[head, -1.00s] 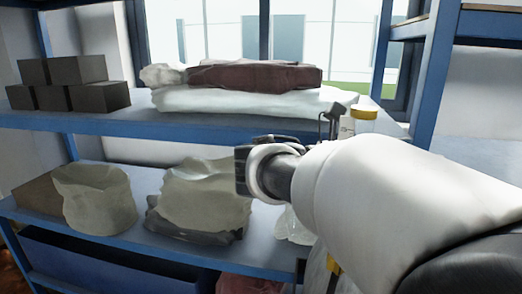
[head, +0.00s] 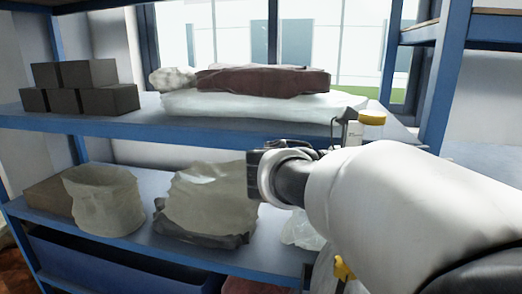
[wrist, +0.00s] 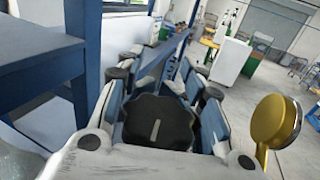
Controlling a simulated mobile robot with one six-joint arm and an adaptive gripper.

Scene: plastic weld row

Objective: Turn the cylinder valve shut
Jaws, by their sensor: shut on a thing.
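In the wrist view a black lobed knob (wrist: 158,123) with a pale line on its face sits between the fingers of my gripper (wrist: 162,95). The knob looks like the valve's handwheel; the line points roughly upright in the picture. The fingers stand on both sides of it and are shut on it. A brass-coloured round part (wrist: 274,121) on a stem stands just right of the gripper. In the head view my arm covers the gripper and the knob, and the cylinder body cannot be made out.
Pale sacks (head: 103,200) lie on the lower shelf. A blue frame (wrist: 80,60) stands close at the wrist view's left; open floor lies farther off.

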